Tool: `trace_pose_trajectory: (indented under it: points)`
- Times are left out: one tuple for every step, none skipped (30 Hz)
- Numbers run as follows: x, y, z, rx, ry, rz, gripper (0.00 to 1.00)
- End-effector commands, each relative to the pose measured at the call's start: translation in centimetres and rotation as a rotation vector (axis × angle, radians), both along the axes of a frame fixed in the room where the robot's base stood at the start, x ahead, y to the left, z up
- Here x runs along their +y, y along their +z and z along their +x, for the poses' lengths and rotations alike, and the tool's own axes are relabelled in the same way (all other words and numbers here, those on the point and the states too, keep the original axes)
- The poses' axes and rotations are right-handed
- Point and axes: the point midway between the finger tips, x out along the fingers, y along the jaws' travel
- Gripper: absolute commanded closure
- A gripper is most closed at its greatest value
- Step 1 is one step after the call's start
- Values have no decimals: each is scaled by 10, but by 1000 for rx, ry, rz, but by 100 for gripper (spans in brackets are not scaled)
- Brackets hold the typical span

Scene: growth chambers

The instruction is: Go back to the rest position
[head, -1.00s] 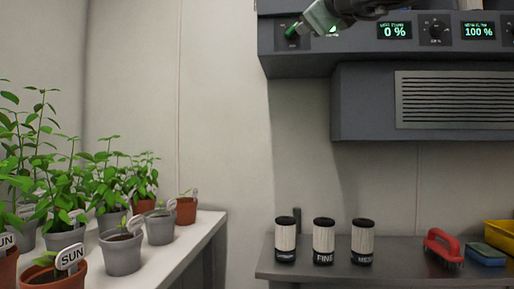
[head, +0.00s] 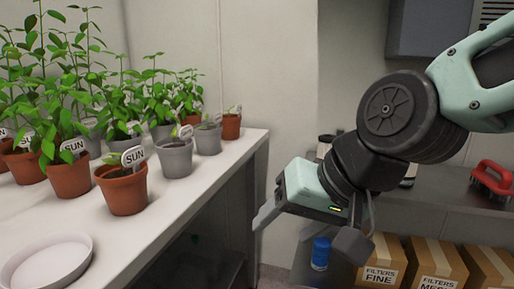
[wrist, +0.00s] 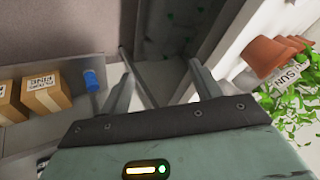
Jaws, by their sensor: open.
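My gripper (head: 308,232) hangs in the middle of the head view, to the right of the white plant bench (head: 225,165) and in front of the grey metal shelf (head: 440,205). Its two fingers are spread apart with nothing between them. In the wrist view the open fingers (wrist: 160,80) point away from the camera into empty space, with the floor area beyond. My arm crosses the right of the head view and hides part of the shelf and the canisters on it.
Potted plants with SUN tags (head: 122,188) and a pale saucer (head: 46,262) are on the bench. A blue cylinder (head: 320,254) and filter boxes (head: 378,262) sit low beneath my arm. A red brush (head: 491,180) lies on the shelf. A grey wall unit (head: 425,30) hangs above.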

Motion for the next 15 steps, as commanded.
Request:
trace_pose_trajectory:
  points:
    - [-10,-24,-20,36,81,-86,36]
    - [-16,-35,-30,52,127,-133,36]
    - [-25,-49,-44,76,187,-192,36]
    - [-32,-59,-54,95,229,-234,36]
    - [-39,-67,-62,110,270,-274,36]
    - [-49,-78,-74,133,324,-325,36]
    - [-57,-85,-83,150,363,-362,36]
    - [-64,-92,-91,167,402,-398,36]
    - [-75,-100,-102,188,454,-444,36]
    - [-83,-106,-110,205,493,-479,36]
    - [-91,-111,-117,222,531,-513,36]
    - [-101,-113,-126,240,576,-551,36]
    - [-98,-96,-122,232,564,-541,36]
    - [-97,-89,-121,230,561,-537,36]
    - [-97,-80,-121,229,558,-536,36]
